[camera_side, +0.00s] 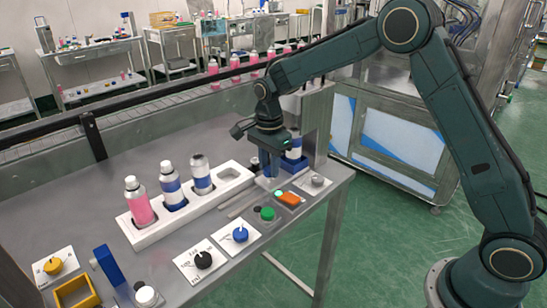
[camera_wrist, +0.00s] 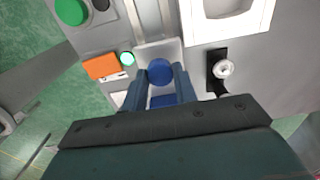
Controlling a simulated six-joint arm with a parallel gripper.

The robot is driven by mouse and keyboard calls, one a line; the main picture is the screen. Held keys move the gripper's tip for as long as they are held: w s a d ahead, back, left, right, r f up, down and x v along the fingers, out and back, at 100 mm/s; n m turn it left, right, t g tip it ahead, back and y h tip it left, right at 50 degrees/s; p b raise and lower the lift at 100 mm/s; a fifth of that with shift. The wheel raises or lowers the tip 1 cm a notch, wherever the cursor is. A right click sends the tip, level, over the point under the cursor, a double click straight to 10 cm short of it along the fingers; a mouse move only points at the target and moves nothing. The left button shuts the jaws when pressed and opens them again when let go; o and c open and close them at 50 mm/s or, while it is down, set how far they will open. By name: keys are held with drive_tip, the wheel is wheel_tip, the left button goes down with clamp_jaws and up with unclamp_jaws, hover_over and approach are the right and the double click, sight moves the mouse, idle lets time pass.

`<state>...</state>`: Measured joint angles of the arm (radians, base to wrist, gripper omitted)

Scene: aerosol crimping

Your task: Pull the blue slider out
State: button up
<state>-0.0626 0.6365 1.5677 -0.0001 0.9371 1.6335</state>
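The blue slider shows in the wrist view as a round blue knob (camera_wrist: 160,71) over a pale plate, with more blue below it. In the side view a blue holder (camera_side: 295,165) with a blue-and-white can in it stands just right of my gripper; I cannot tell whether it belongs to the slider. My gripper (camera_side: 269,172) points down at the right end of the table. In the wrist view its two blue-grey fingers (camera_wrist: 160,78) stand apart, one on each side of the knob. Whether they touch it is unclear. In the side view the knob is hidden.
A white rack (camera_side: 150,238) with several cans lies left of my gripper. Orange (camera_side: 289,198) and green (camera_side: 267,213) buttons sit close in front. Blue (camera_side: 240,234), black (camera_side: 203,259) and yellow (camera_side: 53,265) knobs line the front edge. A black-mounted silver knob (camera_wrist: 223,69) is close by.

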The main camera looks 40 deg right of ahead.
clamp_jaws()
drive_tip(key=shift+a, duration=6.3)
drive_tip(key=o, duration=0.7)
unclamp_jaws()
drive_tip(key=shift+r, duration=0.2)
wheel_tip(320, 180, up, 14)
drive_tip(key=shift+f, duration=0.25)
drive_tip(key=shift+d+r, duration=0.1)
